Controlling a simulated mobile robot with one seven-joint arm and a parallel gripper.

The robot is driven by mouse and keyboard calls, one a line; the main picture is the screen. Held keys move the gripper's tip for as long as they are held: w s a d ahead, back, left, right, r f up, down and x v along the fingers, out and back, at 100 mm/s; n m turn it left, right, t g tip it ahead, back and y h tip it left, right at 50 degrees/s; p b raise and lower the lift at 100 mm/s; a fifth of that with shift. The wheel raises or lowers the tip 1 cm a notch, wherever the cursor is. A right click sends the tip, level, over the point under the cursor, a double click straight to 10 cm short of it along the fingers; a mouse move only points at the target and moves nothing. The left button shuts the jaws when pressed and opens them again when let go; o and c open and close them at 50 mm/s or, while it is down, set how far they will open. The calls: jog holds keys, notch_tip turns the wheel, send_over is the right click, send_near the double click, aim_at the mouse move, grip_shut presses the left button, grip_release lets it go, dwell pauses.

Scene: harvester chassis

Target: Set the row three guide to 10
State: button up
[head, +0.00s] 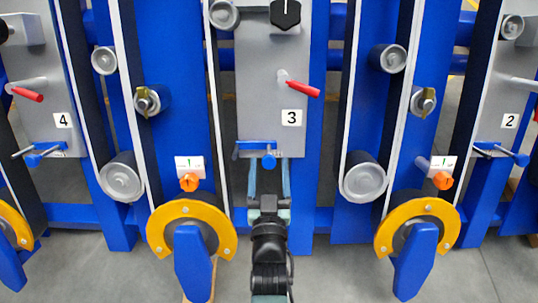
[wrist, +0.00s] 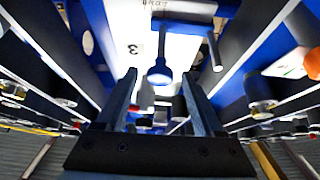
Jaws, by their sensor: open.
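The row three panel (head: 258,115) is grey, marked 3, and stands in the middle of the head view. At its lower edge is a blue guide (head: 258,145) with a rod at its left end and a round blue knob (head: 268,162) hanging below. My gripper (head: 269,172) is open just below the panel, its two fingers on either side of the knob. In the wrist view the blue knob (wrist: 159,74) shows between the open fingertips (wrist: 160,84), with a gap on each side. Any scale on the guide is too small to read.
A red-handled lever (head: 302,88) and a black dial (head: 286,13) sit higher on the panel. Belts and grey rollers (head: 363,178) flank it. Orange knobs (head: 189,182) and yellow-rimmed wheels (head: 190,212) stand lower. Similar panels 4 (head: 48,105) and 2 (head: 507,105) are at the sides.

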jog(key=shift+w+b, duration=0.85)
jog(key=shift+w, duration=1.75)
grip_shut()
